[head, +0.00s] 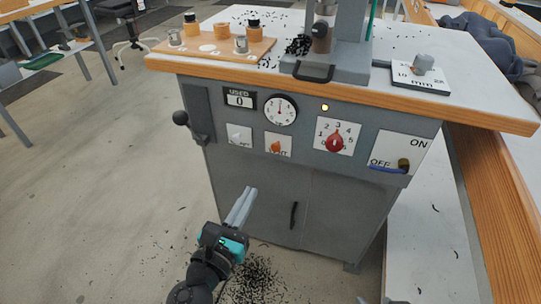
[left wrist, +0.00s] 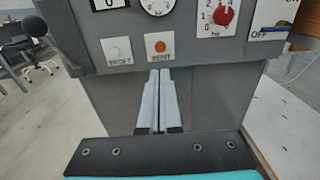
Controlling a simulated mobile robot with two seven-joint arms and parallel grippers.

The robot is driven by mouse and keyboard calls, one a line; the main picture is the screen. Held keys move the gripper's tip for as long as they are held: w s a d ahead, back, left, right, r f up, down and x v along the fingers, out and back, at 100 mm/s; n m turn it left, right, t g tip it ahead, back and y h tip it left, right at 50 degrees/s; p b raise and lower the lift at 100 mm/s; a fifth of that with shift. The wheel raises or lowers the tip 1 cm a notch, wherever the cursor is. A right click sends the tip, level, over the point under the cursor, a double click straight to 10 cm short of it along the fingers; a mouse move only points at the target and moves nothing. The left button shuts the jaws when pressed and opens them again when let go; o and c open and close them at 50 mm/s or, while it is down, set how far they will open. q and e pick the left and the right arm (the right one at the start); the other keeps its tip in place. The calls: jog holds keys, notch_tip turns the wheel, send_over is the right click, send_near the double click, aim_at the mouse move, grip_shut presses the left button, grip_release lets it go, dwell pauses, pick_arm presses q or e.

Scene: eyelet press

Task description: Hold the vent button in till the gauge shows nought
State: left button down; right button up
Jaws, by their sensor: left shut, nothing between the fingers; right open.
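The vent button (head: 276,147) is a small orange-red button on a white plate on the grey cabinet front. In the left wrist view the vent button (left wrist: 160,47) sits above the word VENT. My left gripper (head: 250,191) is shut and empty, in front of the cabinet and below the button. In the left wrist view its fingertips (left wrist: 160,72) show just under the vent plate; no contact with the button shows. The round white gauge (head: 281,110) is above the button; its reading is too small to tell. My right gripper is not in view.
Left of vent is a pale button (head: 239,135). To the right are a red dial knob (head: 334,142) and a blue-handled switch (head: 388,169) by OFF. A black-knobbed lever (head: 182,118) sticks out at left. The press (head: 336,50) stands on the bench top.

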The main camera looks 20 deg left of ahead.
pick_arm(q)
jog(key=w, duration=0.1)
jog(key=p, duration=0.2)
send_near(275, 149)
jog(key=w, duration=0.5)
jog(key=shift+w+d, duration=0.2)
jog(key=shift+w, duration=0.7)
pick_arm(e)
jog(key=shift+s+d+f+g+h, duration=0.3)
jog(key=shift+s+d+f+g, duration=0.05)
jog(key=shift+s+d+g, duration=0.35)
jog(key=shift+s+d+f+g+h, duration=0.3)
jog(key=shift+s+d+g, duration=0.25)
jog(key=shift+d+g, duration=0.1)
